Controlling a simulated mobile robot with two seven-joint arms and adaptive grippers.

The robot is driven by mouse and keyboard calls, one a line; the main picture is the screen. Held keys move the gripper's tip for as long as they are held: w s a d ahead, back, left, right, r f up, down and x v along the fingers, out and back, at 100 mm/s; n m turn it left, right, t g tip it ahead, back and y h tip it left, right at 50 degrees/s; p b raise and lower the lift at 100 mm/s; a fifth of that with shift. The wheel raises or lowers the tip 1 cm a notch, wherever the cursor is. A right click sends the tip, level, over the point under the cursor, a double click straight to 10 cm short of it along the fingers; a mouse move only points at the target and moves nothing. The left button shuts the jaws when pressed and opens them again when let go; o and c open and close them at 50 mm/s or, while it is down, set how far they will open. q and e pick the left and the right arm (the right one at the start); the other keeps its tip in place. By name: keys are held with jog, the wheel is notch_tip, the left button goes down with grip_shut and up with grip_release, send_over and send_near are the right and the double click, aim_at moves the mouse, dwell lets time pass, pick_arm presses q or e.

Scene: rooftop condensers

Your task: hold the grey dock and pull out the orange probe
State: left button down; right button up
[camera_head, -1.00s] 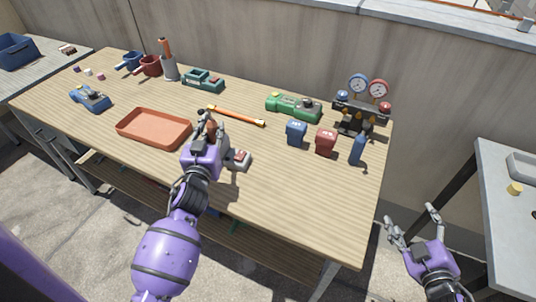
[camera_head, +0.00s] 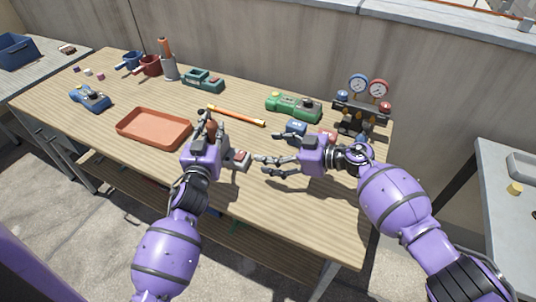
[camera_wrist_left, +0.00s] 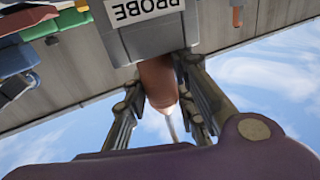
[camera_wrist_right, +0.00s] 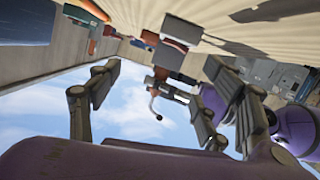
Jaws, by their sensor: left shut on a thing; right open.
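The grey dock (camera_head: 240,160) sits on the wooden table near its front edge, with a red patch on top. In the left wrist view it is a grey block (camera_wrist_left: 150,38) labelled PROBE. The orange-brown probe handle (camera_wrist_left: 156,82) sticks out of the block, with a thin pale cable at its end. My left gripper (camera_head: 211,122) is shut on this handle, one finger on each side. How deep the probe sits in the dock is hidden. My right gripper (camera_head: 264,166) is open and empty, just right of the dock, its fingers pointing at it.
An orange tray (camera_head: 154,129) lies left of my left gripper. An orange stick (camera_head: 236,116) lies behind the dock. A blue block (camera_head: 296,130) and a gauge stand (camera_head: 361,110) are behind my right arm. The front right table top is clear.

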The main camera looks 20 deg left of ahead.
aim_at(225, 146)
jog(key=shift+s+a+f+g+h, duration=0.5)
jog(key=shift+a+f+g+h, duration=0.2)
jog(key=shift+f, duration=0.05)
jog(key=a, duration=1.1)
jog(key=shift+s+a, duration=0.15)
jog(key=shift+s, duration=0.05)
jog(key=shift+a+f, duration=0.2)
jog(key=shift+a, duration=0.5)
jog(key=c, duration=1.5)
jog(key=shift+o, duration=0.2)
